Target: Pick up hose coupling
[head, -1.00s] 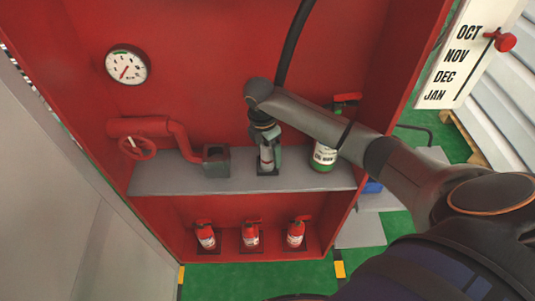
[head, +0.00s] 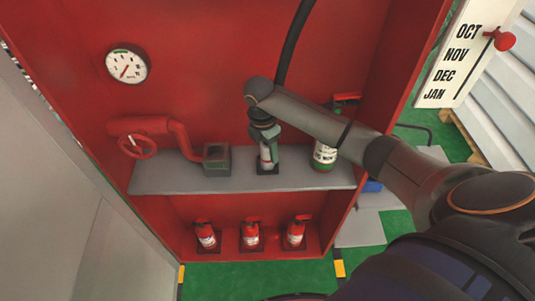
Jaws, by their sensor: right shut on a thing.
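The hose coupling (head: 266,155) is a small pale grey piece standing on a dark square base on the grey shelf of the red cabinet. My right gripper (head: 267,148) comes down over it from above and is shut on it. The fingers and wrist hide much of the coupling. It looks upright and still at its base; I cannot tell whether it has lifted. My left gripper is out of view.
A green-and-white bottle (head: 324,154) stands just right of the gripper, close to my forearm. A dark square socket (head: 216,159) on a red valve pipe (head: 180,140) is to the left. A black hose (head: 292,45) hangs behind. Small extinguishers (head: 250,235) stand below the shelf (head: 160,178).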

